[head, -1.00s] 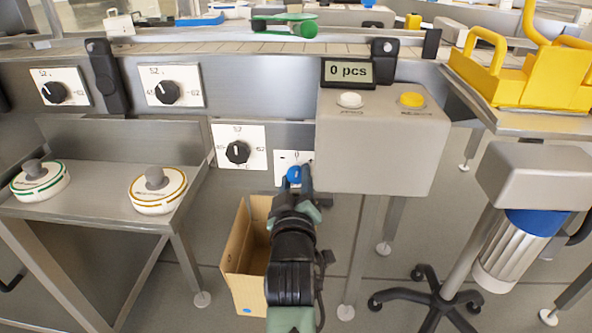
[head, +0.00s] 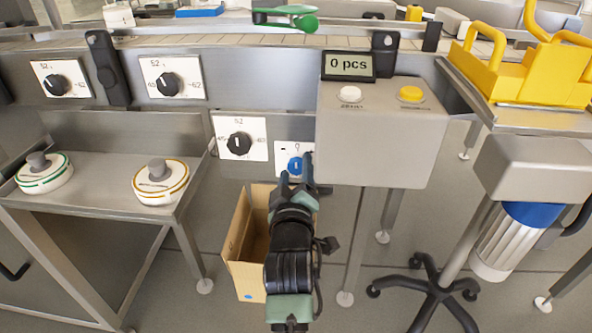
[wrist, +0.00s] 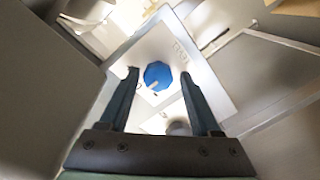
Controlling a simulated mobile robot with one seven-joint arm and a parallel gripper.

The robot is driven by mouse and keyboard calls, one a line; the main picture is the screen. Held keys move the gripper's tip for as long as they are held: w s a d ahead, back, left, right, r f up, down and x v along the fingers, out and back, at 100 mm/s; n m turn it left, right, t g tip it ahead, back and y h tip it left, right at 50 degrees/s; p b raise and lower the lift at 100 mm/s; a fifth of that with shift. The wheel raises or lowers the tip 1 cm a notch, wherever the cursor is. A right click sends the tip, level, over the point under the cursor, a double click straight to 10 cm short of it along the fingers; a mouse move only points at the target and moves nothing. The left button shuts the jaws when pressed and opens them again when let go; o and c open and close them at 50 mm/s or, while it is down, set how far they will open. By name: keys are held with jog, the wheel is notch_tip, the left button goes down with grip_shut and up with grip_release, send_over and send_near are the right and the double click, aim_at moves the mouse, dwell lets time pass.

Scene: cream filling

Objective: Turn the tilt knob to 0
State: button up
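The tilt knob is a blue knob (head: 295,164) on a small white plate (head: 283,149) with a 0 mark at its top, low on the machine front beside the grey box. In the wrist view the knob (wrist: 158,74) shows between and beyond my fingertips, with a small white mark on its near edge. My gripper (head: 296,169) is in front of the knob, its fingers apart, one to each side. In the wrist view my gripper (wrist: 159,76) is open, with gaps beside the knob; contact is not visible. The knob's exact setting is hard to read.
A grey box (head: 380,140) with a "0 pcs" display (head: 348,66) and white and yellow buttons juts out right of the knob. A black dial (head: 239,143) is to the left. An open cardboard box (head: 243,245) stands below. A steel shelf (head: 105,185) holds two round pieces.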

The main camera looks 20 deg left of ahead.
jog(key=shift+o, duration=0.3)
jog(key=shift+d, duration=0.1)
jog(key=shift+s+r, duration=0.1)
jog(key=shift+s, duration=0.05)
jog(key=p+v, duration=0.3)
jog(key=v, duration=0.9)
jog(key=shift+s+d, duration=0.15)
jog(key=shift+s, duration=0.2)
